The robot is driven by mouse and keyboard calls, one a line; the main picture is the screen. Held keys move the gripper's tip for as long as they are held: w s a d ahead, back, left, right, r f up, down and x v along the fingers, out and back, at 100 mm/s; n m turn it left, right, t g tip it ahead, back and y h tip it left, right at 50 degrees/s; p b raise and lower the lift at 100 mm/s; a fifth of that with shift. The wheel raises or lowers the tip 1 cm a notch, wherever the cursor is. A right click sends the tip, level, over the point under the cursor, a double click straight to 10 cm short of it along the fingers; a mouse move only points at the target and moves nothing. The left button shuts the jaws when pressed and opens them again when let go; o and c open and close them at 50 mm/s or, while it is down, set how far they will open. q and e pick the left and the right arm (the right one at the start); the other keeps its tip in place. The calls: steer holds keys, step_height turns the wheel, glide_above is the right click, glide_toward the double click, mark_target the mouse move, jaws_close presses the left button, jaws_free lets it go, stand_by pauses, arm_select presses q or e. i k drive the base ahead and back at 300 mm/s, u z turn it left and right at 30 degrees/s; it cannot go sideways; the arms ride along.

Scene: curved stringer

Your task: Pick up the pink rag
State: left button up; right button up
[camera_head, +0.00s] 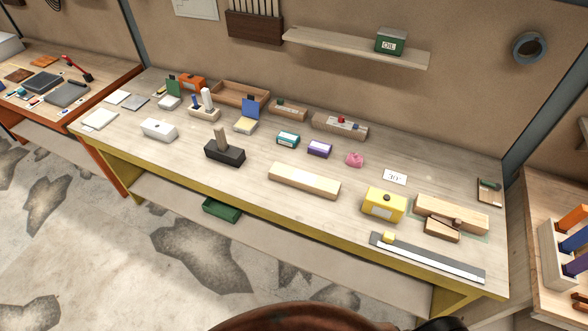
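The pink rag (355,159) lies as a small crumpled bundle on the wooden workbench (245,175), right of the middle and towards the back half. It stands apart from the things around it, with a purple box (319,149) to its left and a small white card (395,177) to its right. Neither of my grippers can be made out in the head view. Only a rounded brown part and a dark part, seemingly mine, show at the bottom edge.
A long wooden block (304,181) lies in front of the rag. A yellow box (384,205) stands to the front right. A wooden tray with small items (340,125) is behind.

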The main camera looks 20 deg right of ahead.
mark_target(355, 160)
steer(key=z, duration=0.4)
steer(key=i, duration=1)
steer(key=z, duration=0.55)
